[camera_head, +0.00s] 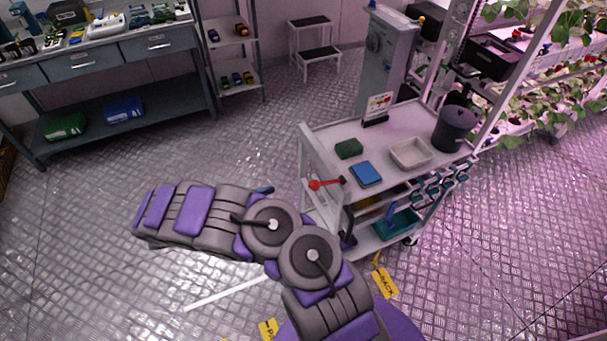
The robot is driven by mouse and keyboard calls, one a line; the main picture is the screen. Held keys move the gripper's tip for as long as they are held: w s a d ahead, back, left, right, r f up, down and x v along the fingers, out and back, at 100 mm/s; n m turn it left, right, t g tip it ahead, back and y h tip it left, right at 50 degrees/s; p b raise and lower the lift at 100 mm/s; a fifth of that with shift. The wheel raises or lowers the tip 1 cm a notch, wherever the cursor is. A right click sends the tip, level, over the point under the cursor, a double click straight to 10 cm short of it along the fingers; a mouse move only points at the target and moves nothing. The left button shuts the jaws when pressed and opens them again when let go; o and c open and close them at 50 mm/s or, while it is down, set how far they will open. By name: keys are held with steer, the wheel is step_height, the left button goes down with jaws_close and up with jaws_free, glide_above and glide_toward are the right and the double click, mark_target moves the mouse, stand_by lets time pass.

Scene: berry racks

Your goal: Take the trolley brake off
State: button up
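The trolley (311,150) stands right of centre, a light grey cart with a top tray and a lower shelf. A red lever (325,184) with a round red end sits at its left end, just below the top, and lies about level. It is the only lever I can make out that could be the brake; its setting is not clear. My arm crosses the lower middle, in front of the trolley's lower left, and bends away to the left. I make out no gripper fingers at its far end, and nothing of mine touches the red lever.
The trolley top carries a green block (348,148), a blue block (366,173), a pale tray (388,152) and a dark bin (456,128). Yellow tags (385,283) lie on the floor. A workbench (110,55) is at upper left.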

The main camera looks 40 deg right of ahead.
mark_target(319, 183)
steer(key=shift+n+t, duration=0.3)
steer(key=b+x, duration=0.1)
steer(key=x, duration=0.4)
steer(key=b+x, duration=0.1)
steer(key=x, duration=0.5)
steer(key=f+b+x, duration=0.1)
steer(key=x, duration=0.5)
steer(key=shift+w+b, duration=0.25)
steer(key=shift+b, duration=0.05)
steer(key=shift+r, duration=0.1)
steer(key=shift+a, duration=0.15)
steer(key=shift+a, duration=0.1)
steer(key=shift+c, duration=1.4)
jaws_close()
